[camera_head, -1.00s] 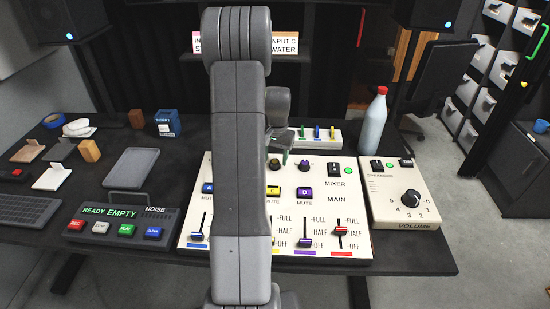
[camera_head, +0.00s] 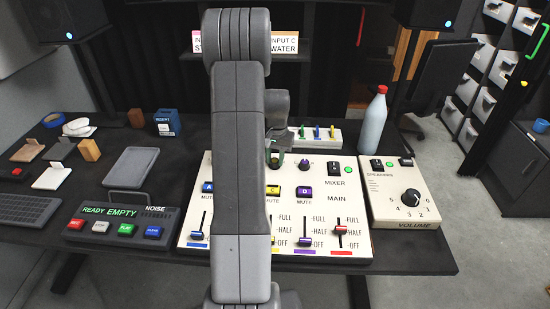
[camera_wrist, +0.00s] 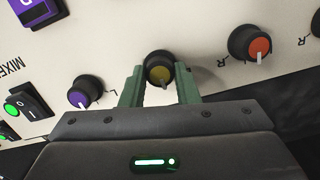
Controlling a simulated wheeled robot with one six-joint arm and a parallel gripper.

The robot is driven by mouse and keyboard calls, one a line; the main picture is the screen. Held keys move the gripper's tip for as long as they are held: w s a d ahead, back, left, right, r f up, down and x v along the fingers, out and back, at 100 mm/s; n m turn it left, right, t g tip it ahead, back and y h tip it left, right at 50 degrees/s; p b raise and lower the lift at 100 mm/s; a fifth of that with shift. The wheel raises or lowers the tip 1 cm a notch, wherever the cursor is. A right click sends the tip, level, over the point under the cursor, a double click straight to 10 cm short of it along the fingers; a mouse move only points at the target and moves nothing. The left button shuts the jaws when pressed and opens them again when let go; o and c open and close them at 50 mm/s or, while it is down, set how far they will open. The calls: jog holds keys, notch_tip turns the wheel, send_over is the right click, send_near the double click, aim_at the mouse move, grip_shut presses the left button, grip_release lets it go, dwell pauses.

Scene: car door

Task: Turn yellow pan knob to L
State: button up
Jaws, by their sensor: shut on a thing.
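The yellow pan knob (camera_wrist: 159,72) is a dark round knob with a yellow cap, in the upper middle of the wrist view. My gripper (camera_wrist: 160,88) has its two green fingers on either side of it, shut on it. A pale pointer mark shows at the knob's lower edge. The letters beside this knob are hidden by the fingers. In the head view, my gripper (camera_head: 274,160) is at the back of the mixer panel (camera_head: 345,205), and my arm hides much of it.
A purple knob (camera_wrist: 86,91) and a red knob (camera_wrist: 251,43) flank the yellow one on the panel. A green-lit mixer switch (camera_wrist: 22,103) is at the left of the wrist view. A bottle (camera_head: 373,122) stands behind the panel, at its right.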

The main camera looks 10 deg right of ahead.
jog(key=n+b, duration=0.1)
jog(key=n, duration=0.4)
jog(key=shift+a+h, duration=0.1)
jog(key=shift+h, duration=0.3)
jog(key=n+b, duration=0.1)
jog(key=n, duration=0.5)
jog(key=shift+h, duration=0.4)
jog(key=shift+n, duration=0.3)
jog(key=o, duration=1)
jog(key=r, duration=0.4)
jog(key=a+r, duration=0.1)
jog(key=r, duration=0.8)
jog(key=shift+s+a+r, duration=0.1)
jog(key=shift+a+r, duration=0.2)
jog(key=shift+r, duration=0.1)
